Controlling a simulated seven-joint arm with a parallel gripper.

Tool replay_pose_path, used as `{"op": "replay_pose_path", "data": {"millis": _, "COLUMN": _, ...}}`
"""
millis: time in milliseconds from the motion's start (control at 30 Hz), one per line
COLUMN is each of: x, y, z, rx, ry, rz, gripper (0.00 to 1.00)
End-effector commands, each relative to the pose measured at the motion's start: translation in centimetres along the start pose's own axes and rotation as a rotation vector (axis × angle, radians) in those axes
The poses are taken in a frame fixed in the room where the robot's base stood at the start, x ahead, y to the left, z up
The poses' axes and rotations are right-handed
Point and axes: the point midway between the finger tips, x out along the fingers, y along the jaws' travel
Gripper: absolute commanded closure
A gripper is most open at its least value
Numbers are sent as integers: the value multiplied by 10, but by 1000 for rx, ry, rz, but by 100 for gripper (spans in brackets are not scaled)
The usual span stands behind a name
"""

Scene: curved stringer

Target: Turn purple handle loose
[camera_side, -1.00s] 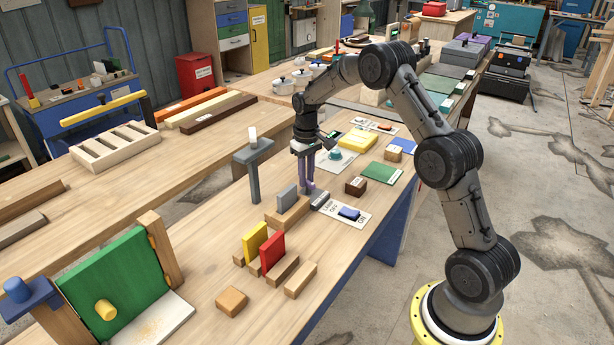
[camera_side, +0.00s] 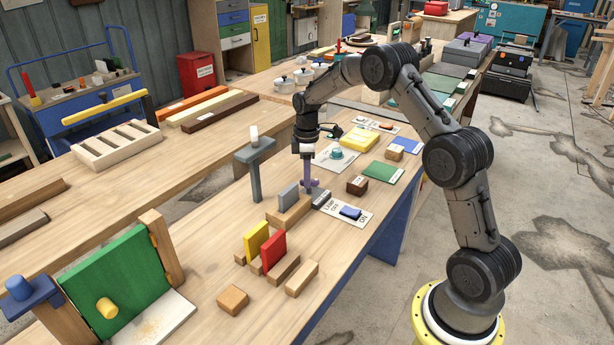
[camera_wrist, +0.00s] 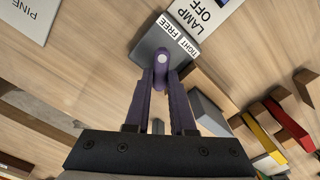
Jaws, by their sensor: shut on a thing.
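The purple handle (camera_wrist: 162,62) has a pale round spot on it and sits on a grey block (camera_wrist: 146,42). Labels reading FREE and TIGHT lie along the block's far edge in the wrist view, FREE on the left. My gripper (camera_wrist: 162,80) points down with its two purple fingers shut on the handle from both sides. In the side view my gripper (camera_side: 308,182) stands upright over the block, and its fingers overlap into one narrow strip. The fingers hide part of the handle, so its exact pointing direction is hard to tell.
A LAMP OFF/ON plate with a blue switch (camera_side: 350,212) lies close in front. A grey upright plate on a wooden base (camera_side: 288,212) stands beside the gripper.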

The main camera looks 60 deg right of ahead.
Motion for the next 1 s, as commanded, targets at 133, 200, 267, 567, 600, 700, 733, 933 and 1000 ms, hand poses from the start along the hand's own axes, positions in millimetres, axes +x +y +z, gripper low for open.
{"op": "replay_pose_path", "data": {"millis": 133, "x": -2, "y": 0, "z": 0, "rx": -77, "ry": 1, "rz": 3, "gripper": 100}}
{"op": "replay_pose_path", "data": {"millis": 200, "x": -2, "y": 0, "z": 0, "rx": -105, "ry": 1, "rz": 3, "gripper": 100}}
{"op": "replay_pose_path", "data": {"millis": 267, "x": -2, "y": 0, "z": 0, "rx": -124, "ry": 1, "rz": 3, "gripper": 100}}
{"op": "replay_pose_path", "data": {"millis": 567, "x": -2, "y": 0, "z": 0, "rx": -165, "ry": 1, "rz": 3, "gripper": 100}}
{"op": "replay_pose_path", "data": {"millis": 600, "x": -2, "y": 0, "z": 0, "rx": -166, "ry": 1, "rz": 3, "gripper": 100}}
{"op": "replay_pose_path", "data": {"millis": 700, "x": -2, "y": 0, "z": 0, "rx": -167, "ry": 1, "rz": 3, "gripper": 100}}
{"op": "replay_pose_path", "data": {"millis": 733, "x": -2, "y": 0, "z": 0, "rx": -167, "ry": 1, "rz": 3, "gripper": 100}}
{"op": "replay_pose_path", "data": {"millis": 933, "x": -2, "y": -1, "z": 0, "rx": -167, "ry": 1, "rz": 3, "gripper": 70}}
{"op": "replay_pose_path", "data": {"millis": 1000, "x": -2, "y": -1, "z": 0, "rx": -166, "ry": 1, "rz": 3, "gripper": 58}}
